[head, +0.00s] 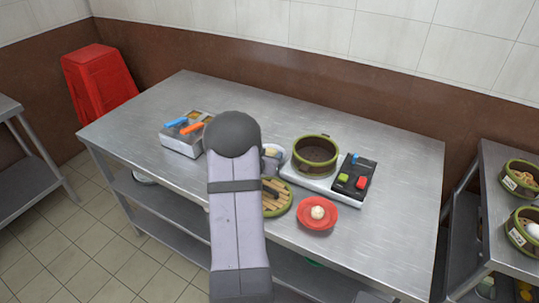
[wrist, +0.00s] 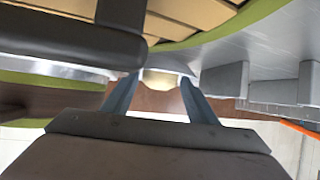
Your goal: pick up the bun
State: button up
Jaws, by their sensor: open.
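The bun (head: 317,212) is a small round cream ball. It sits on a red plate (head: 316,225) near the front edge of the steel table in the head view. My gripper (wrist: 160,78) is open in the wrist view, its two blue-grey fingers apart. A pale patch shows between and beyond the fingertips; I cannot tell what it is. I cannot make out the bun or red plate in the wrist view.
A slatted bamboo piece with a green rim (head: 277,196) lies left of the plate, partly behind my arm. A green-rimmed pot (head: 316,153) and a black box with coloured blocks (head: 354,176) stand behind it. A grey container (head: 182,136) stands left. The table's right side is clear.

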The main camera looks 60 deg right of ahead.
jog(key=shift+f, duration=0.15)
jog(key=c, duration=0.8)
